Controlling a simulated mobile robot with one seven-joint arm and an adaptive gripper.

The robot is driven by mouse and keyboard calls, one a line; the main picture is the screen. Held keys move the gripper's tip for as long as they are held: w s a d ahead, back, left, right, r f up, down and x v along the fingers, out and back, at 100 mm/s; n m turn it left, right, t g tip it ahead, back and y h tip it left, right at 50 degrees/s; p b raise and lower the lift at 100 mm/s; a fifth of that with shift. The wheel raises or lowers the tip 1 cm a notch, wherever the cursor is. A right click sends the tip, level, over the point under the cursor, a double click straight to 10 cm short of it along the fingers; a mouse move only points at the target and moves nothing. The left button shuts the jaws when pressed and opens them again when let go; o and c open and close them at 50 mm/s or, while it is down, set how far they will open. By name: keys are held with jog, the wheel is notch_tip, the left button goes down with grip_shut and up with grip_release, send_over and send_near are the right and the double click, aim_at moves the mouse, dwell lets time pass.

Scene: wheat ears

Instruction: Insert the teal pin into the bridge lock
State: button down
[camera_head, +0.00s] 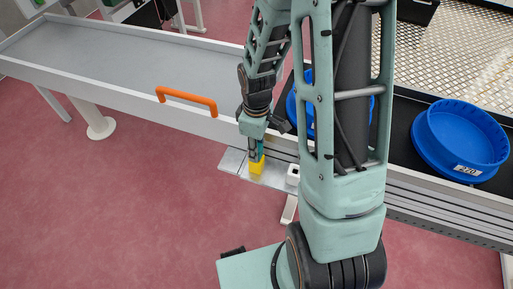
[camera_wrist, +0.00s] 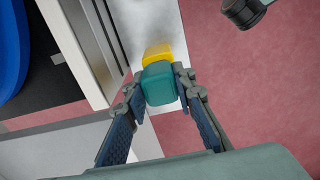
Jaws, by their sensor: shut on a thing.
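My gripper (camera_wrist: 159,82) is shut on the teal pin (camera_wrist: 161,85), with one fingertip on each side of it. In the head view the teal pin (camera_head: 261,148) shows as a narrow strip at the gripper's tip, partly hidden by the fingers. A yellow block (camera_head: 257,167) stands on a metal ledge (camera_head: 231,160) directly below the pin. In the wrist view the yellow block (camera_wrist: 158,53) shows just past the pin. Whether the pin touches or enters it cannot be told. No part is clearly recognisable as the bridge lock; the yellow block may be part of it.
A small white block (camera_head: 293,172) with a dark hole stands right of the yellow block, partly behind my arm. A long grey tray (camera_head: 130,62) with an orange handle (camera_head: 187,97) lies behind. Blue round bins (camera_head: 461,139) stand at right. The red floor in front is mostly clear.

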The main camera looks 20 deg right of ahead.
jog(key=shift+f+b, duration=0.5)
jog(key=shift+f, duration=0.2)
jog(key=c, duration=1.5)
grip_release()
jog(key=shift+c, duration=0.2)
notch_tip(320, 180, up, 12)
